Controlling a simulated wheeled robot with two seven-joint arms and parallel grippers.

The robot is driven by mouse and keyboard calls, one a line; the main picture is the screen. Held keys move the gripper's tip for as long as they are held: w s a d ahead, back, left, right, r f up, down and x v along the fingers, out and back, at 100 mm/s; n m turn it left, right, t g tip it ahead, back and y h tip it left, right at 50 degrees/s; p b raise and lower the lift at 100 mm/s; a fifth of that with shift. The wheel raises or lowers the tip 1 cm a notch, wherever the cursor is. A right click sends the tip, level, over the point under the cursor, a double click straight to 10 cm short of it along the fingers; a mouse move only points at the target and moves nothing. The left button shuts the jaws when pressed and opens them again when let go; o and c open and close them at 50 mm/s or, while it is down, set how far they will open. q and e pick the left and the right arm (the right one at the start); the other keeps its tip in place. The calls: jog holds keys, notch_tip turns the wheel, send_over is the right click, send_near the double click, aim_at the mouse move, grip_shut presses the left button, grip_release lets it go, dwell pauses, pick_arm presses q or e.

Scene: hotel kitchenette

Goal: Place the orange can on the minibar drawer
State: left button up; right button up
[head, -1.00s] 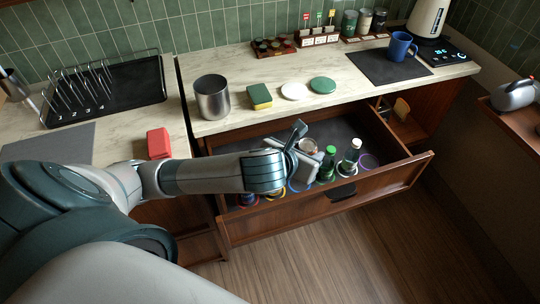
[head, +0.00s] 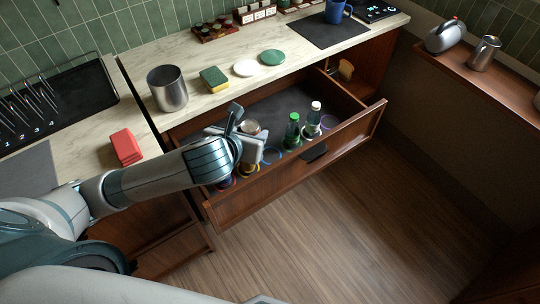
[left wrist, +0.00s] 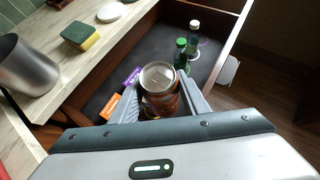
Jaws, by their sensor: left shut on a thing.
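The orange can (left wrist: 160,100) stands upright between the fingers of my left gripper (left wrist: 158,104), which is shut on it. In the head view only the can's pale top (head: 251,127) shows clearly, and my left gripper (head: 244,143) hides most of its body. The minibar drawer (head: 300,171) is pulled open under the counter. The can is over or in the left part of the drawer; I cannot tell whether its base touches the drawer floor. My right gripper is not in view.
A green bottle (head: 292,131) and a white-capped bottle (head: 313,120) stand in the drawer, right of the can. Coloured rings lie along its front. Purple (left wrist: 132,76) and orange (left wrist: 111,106) labels lie inside. A metal cup (head: 167,88) and sponge (head: 214,79) stand on the counter above.

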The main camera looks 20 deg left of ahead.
pick_arm(q)
jog(key=w+f+m+h, duration=0.1)
jog(key=w+f, duration=0.3)
jog(key=w, duration=0.2)
jog(key=w+d+f+m+h+p, duration=0.1)
jog(key=w+f+m+h, duration=0.1)
jog(key=w+f, duration=0.2)
jog(key=w, duration=0.3)
jog(key=shift+w, duration=0.15)
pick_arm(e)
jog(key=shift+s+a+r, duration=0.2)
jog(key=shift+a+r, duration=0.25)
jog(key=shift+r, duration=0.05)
pick_arm(q)
jog(key=shift+d, duration=0.1)
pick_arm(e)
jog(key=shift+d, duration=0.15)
pick_arm(q)
notch_tip(320, 180, down, 6)
jog(key=shift+r+p, duration=0.1)
jog(key=shift+p, duration=0.4)
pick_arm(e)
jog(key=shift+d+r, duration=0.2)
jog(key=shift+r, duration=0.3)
